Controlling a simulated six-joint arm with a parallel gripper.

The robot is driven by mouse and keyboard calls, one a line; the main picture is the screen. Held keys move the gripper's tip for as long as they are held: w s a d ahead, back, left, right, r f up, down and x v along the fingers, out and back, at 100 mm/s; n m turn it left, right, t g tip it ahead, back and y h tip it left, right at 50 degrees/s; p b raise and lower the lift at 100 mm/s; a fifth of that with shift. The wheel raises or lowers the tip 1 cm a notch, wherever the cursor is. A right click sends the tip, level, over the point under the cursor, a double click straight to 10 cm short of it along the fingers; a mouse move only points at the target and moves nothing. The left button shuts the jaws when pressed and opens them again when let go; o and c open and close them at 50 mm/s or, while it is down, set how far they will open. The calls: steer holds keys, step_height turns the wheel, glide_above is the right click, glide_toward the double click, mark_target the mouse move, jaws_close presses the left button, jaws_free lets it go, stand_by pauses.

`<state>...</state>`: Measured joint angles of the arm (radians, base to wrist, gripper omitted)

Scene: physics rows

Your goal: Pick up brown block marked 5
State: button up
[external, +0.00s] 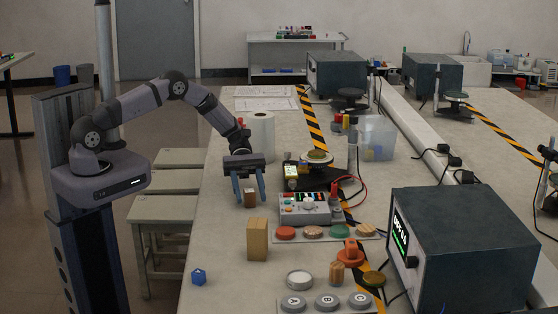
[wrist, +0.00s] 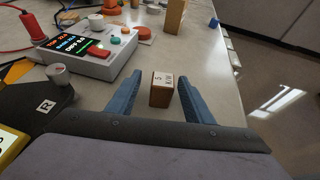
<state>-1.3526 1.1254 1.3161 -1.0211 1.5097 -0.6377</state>
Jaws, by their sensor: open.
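A small brown block (external: 250,198) stands upright on the bench under my gripper. In the wrist view the brown block (wrist: 160,91) shows a pale label on its top face with a "5" and other small marks. My gripper (external: 250,200) is open, pointing down, with its blue fingers on either side of the block. The block rests on the bench between the fingers and is not held.
A larger tan block (external: 257,240) stands nearer the camera, with a blue block (external: 198,277) near the bench's left edge. A grey device with buttons (external: 304,208) stands right of my gripper. A paper roll (external: 263,133) stands behind it. Bare bench lies between the brown and tan blocks.

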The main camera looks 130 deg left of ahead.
mark_target(250, 198)
steer(key=shift+p+x, duration=0.55)
steer(key=shift+x, duration=1.35)
steer(key=shift+s+d+r, duration=0.1)
steer(key=shift+d, duration=0.05)
steer(key=c, duration=1.1)
steer(key=shift+c, duration=0.2)
step_height(250, 198, up, 10)
steer(key=b, duration=0.1)
steer(key=shift+b, duration=0.4)
